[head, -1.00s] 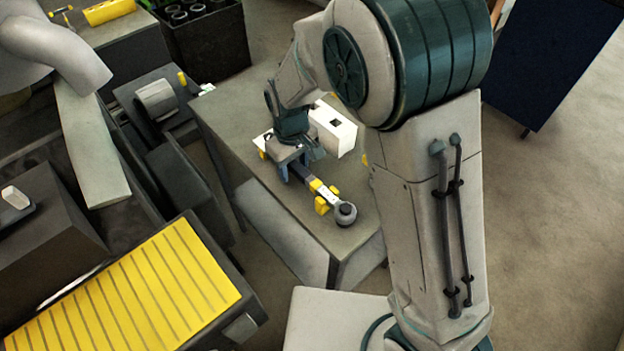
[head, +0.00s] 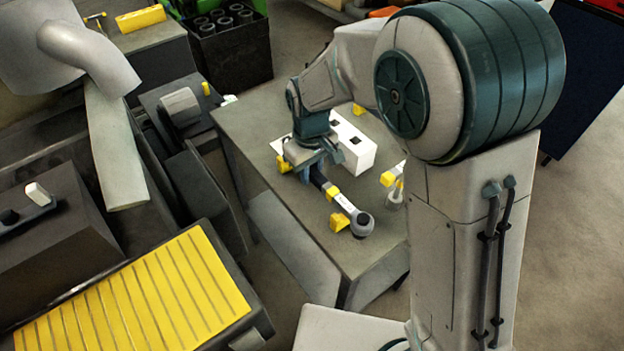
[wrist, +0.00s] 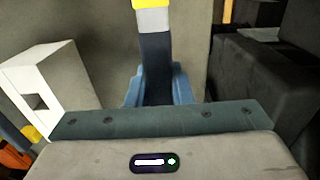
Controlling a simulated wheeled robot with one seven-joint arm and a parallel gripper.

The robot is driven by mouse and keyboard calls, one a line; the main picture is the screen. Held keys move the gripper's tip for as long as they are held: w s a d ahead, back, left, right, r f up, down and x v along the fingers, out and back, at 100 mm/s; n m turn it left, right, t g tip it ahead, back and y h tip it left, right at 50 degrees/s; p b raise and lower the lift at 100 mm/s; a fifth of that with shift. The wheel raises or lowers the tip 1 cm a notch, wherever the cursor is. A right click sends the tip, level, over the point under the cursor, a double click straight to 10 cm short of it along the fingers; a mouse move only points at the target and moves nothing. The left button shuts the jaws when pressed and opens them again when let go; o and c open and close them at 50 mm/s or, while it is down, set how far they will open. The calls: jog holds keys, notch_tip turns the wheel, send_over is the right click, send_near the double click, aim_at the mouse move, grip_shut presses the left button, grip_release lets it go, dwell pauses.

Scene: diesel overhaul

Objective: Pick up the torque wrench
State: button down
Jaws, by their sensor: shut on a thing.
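The torque wrench (head: 345,205) has a dark handle, a yellow band, a grey-white section and a round dark head at its front right end. My gripper (head: 313,168) is shut on its dark handle, above the grey table. In the wrist view, the blue fingers of my gripper (wrist: 157,88) close around the handle of the torque wrench (wrist: 154,60). A yellow support (head: 340,221) shows beside and below the wrench near its head. I cannot tell how far the wrench is clear of it.
A white box (head: 356,150) stands on the grey table (head: 255,130) close behind my gripper. A small yellow and white item (head: 392,182) is at the table's right side. Dark machinery (head: 195,190) is to the left, and a yellow ribbed panel (head: 135,300) lies lower left.

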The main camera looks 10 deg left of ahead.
jog(key=s+d+r+b, duration=0.1)
jog(key=s+d+r, duration=0.5)
jog(key=d, duration=0.3)
jog(key=shift+s+d+r, duration=0.3)
jog(key=shift+d+r, duration=0.05)
jog(key=shift+r, duration=0.55)
